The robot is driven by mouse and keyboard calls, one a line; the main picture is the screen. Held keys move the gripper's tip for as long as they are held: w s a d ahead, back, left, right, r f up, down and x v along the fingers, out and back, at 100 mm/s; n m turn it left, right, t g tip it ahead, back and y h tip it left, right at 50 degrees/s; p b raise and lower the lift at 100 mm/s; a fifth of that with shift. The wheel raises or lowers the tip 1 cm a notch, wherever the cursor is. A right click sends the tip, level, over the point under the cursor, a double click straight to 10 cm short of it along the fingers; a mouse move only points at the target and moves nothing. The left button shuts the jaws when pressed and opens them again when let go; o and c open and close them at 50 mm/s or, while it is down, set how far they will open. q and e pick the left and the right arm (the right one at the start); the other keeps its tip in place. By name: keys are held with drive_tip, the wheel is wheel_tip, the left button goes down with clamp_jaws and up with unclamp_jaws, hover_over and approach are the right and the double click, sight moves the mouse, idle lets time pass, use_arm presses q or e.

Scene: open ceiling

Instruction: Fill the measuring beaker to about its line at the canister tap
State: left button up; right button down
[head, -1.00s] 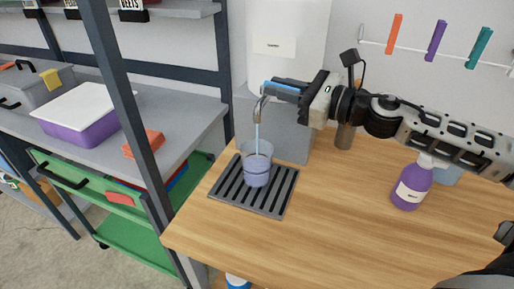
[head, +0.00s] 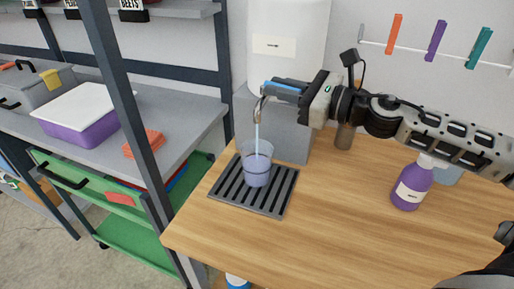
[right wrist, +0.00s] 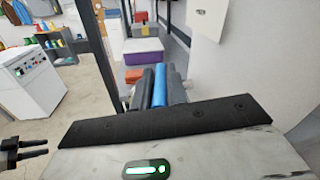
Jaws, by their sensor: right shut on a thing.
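The clear measuring beaker (head: 257,168) stands upright on the black slatted drip tray (head: 232,191), under the tap (head: 259,106). A thin stream runs from the tap into it. Bluish liquid fills much of the beaker, and a dark line rings its wall; the surface looks at or above that line, but it is small. The white canister (head: 288,70) stands on a grey block behind. My right gripper (head: 283,88) is shut on the blue tap lever, which also shows between the dark fingers in the right wrist view (right wrist: 160,86).
A purple bottle (head: 411,187) stands on the wooden table (head: 345,220) at right, under my right arm. A brown cylinder (head: 345,136) stands by the wall. A shelf rack (head: 125,85) is at left. The table's front middle is clear.

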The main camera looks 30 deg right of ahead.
drive_tip(key=shift+w+d+r, duration=0.1)
drive_tip(key=shift+d+r, duration=0.1)
drive_tip(key=shift+r, duration=0.05)
